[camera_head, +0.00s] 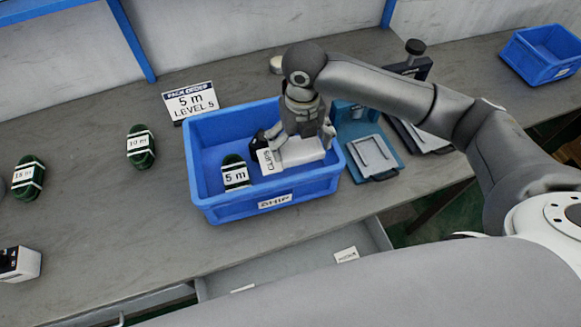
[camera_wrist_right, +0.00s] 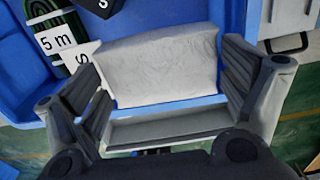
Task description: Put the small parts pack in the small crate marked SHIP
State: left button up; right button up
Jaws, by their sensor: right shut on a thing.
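The blue crate marked SHIP (camera_head: 228,212) stands on the grey bench. My right gripper (camera_head: 298,146) reaches down into the right half of the crate and is shut on a white small parts pack (camera_head: 303,154) with a CLIPS label. In the right wrist view the pack (camera_wrist_right: 160,62) sits between the two dark fingers (camera_wrist_right: 165,100). I cannot tell whether it touches the crate floor. A green coil tagged 5 m (camera_head: 235,172) lies in the left half of the crate, left of the pack. My left gripper is out of view.
An order card reading 5 m LEVEL 5 (camera_head: 191,103) stands behind the crate. Green coils tagged 10 m (camera_head: 141,147) and 15 m (camera_head: 28,178) lie left. A teal device (camera_head: 371,155) stands close right of the crate. An open drawer (camera_head: 290,265) is in front. Another blue crate (camera_head: 540,55) is far right.

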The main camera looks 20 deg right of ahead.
notch_tip(320, 180, down, 12)
jog(key=shift+f+p, duration=0.25)
jog(key=shift+p, duration=0.15)
jog(key=shift+f, duration=0.15)
jog(key=o, duration=0.7)
notch_tip(320, 180, up, 12)
jog(key=shift+r+b, duration=0.2)
jog(key=shift+b, duration=0.25)
